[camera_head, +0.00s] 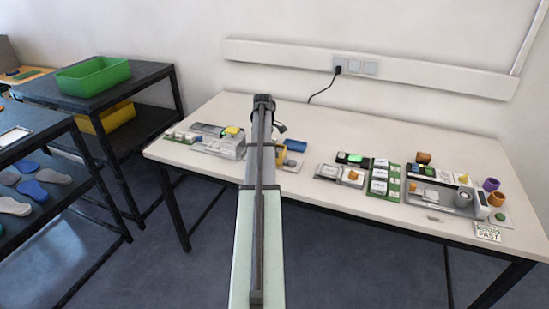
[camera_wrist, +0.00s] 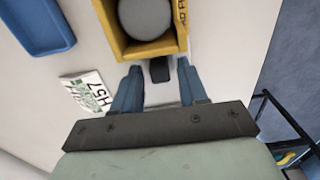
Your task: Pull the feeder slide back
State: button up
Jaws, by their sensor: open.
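In the wrist view, the feeder is a yellow box (camera_wrist: 165,49) with a grey round part (camera_wrist: 145,18) inside it. A small dark tab (camera_wrist: 160,70) sticks out of its near side, seemingly the handle of the slide. My gripper (camera_wrist: 158,79) is open, with its two blue fingers on either side of the tab and apart from it. The fingertips are close to the box's near wall. In the head view, a bit of the yellow box (camera_head: 281,157) shows right of my arm, which hides the rest and my fingers.
A blue tray (camera_wrist: 38,24) and a printed card (camera_wrist: 87,92) lie left of the box in the wrist view. In the head view, a grey machine (camera_head: 228,147) stands left of my arm. Several small fixtures and a green board (camera_head: 385,180) stand to the right.

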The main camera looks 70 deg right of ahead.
jog(key=shift+f, duration=1.15)
jog(key=shift+r, duration=0.1)
dwell(0.3)
jog(key=c, duration=0.4)
jog(key=shift+c, duration=0.2)
